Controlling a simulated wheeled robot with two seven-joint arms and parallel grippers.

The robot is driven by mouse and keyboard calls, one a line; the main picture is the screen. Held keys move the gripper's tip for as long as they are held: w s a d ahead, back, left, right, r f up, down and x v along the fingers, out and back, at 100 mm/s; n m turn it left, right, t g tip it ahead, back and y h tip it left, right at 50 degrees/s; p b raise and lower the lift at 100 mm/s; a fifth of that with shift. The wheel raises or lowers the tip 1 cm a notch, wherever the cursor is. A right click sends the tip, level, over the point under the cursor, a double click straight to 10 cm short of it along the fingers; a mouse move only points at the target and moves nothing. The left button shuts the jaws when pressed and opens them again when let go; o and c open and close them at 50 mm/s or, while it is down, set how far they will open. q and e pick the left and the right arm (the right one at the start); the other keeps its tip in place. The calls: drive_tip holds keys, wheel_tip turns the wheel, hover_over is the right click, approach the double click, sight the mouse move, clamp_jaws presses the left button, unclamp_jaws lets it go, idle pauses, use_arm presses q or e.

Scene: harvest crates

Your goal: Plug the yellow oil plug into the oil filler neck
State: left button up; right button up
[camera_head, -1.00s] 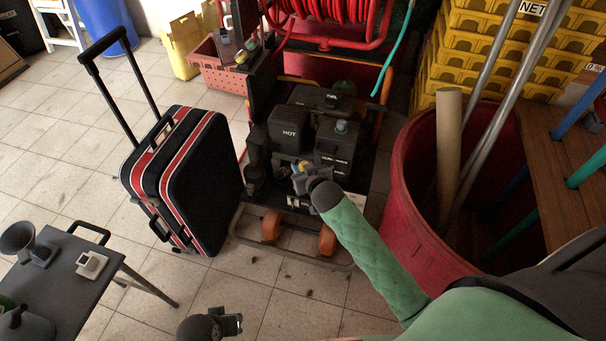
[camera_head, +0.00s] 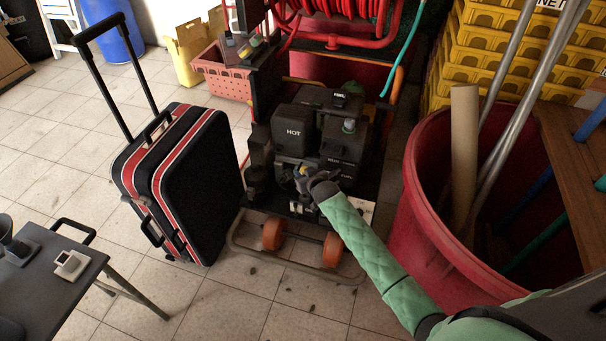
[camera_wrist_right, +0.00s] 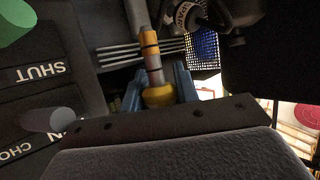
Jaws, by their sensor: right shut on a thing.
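My right gripper (camera_head: 303,174) is at the front of the dark engine unit (camera_head: 332,132) in the head view. In the right wrist view its blue fingers (camera_wrist_right: 158,92) are shut on the yellow oil plug (camera_wrist_right: 158,97). The plug has a yellow knob, a grey stem and a yellow section with dark rings, pointing away from the gripper. A pale tube-like end (camera_wrist_right: 138,14) shows past the ringed section; I cannot tell whether it is the plug's tip or the filler neck. The oil filler neck cannot be made out for certain. My left gripper is not in view.
A black suitcase (camera_head: 214,185) stands left of the engine cart. A red barrel (camera_head: 425,190) holding poles stands close on the right, beside my right arm. A grey table (camera_head: 45,290) is at lower left. Tiled floor is free in front. Dark slats (camera_wrist_right: 120,52) show near the plug.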

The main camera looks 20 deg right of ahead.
drive_tip(key=shift+r, duration=0.1)
drive_tip(key=shift+r+p, duration=0.1)
drive_tip(key=shift+p, duration=0.35)
drive_tip(key=shift+f+b, duration=1.35)
drive_tip(key=shift+f, duration=1.7)
drive_tip(key=shift+p, duration=0.3)
drive_tip(key=shift+r, duration=0.1)
drive_tip(key=shift+p, duration=0.35)
drive_tip(key=shift+f+b, duration=0.85)
drive_tip(key=shift+f, duration=1.5)
